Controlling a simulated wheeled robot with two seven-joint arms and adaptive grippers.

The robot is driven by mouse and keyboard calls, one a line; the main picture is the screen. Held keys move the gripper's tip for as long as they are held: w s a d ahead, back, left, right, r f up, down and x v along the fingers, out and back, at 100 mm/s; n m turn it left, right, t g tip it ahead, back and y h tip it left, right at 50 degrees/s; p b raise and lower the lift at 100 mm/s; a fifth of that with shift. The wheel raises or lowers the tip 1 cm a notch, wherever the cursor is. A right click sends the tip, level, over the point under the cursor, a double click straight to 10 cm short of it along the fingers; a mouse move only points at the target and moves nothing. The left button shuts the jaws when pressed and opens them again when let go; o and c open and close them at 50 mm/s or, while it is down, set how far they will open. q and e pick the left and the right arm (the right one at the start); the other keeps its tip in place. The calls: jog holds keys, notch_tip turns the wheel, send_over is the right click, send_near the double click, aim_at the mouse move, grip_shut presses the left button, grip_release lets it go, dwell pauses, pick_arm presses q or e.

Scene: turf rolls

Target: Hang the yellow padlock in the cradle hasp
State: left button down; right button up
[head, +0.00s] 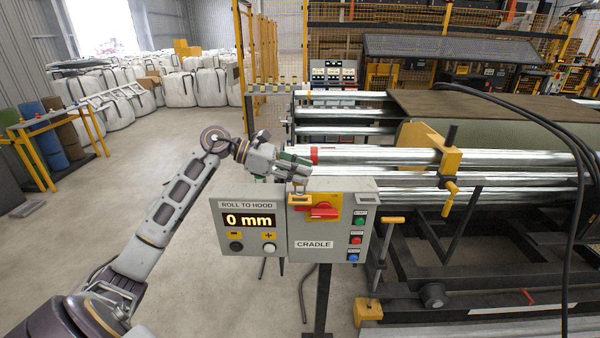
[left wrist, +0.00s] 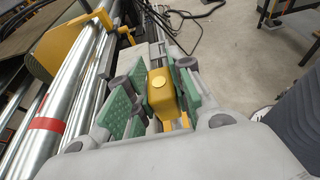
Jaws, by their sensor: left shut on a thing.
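My left gripper (head: 295,172) is just above the top edge of the cradle control box (head: 305,242). In the left wrist view its green-padded fingers are shut on the yellow padlock (left wrist: 162,94), whose body sits between the pads. In the head view the fingers mostly hide the padlock. A small loop shows below the fingertips, too small to tell clearly. The box, labelled CRADLE, carries a red rotary handle (head: 317,211) on a yellow plate (head: 333,202) below and right of the gripper. I cannot clearly make out the hasp's opening. My right gripper is not in view.
The display box (head: 249,204) reading 0 mm adjoins on the left. Green, red and blue buttons (head: 355,239) line the cradle box's right side. Steel rollers (head: 380,156) run close behind the gripper. Black cables (head: 571,180) hang at right. Floor at left is open.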

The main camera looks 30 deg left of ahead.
aim_at(294, 185)
pick_arm(q)
jog(key=shift+f+b, duration=0.55)
dwell(0.5)
jog(key=shift+a+f+b, duration=0.1)
jog(key=shift+f+b, duration=0.45)
jog(key=shift+b, duration=0.05)
jog(key=shift+f+b, duration=0.45)
jog(key=shift+f, duration=0.05)
dwell(0.4)
jog(key=shift+f+b, duration=1)
jog(key=c, duration=1.2)
grip_release()
jog(key=shift+o, duration=0.2)
jog(key=v, duration=0.8)
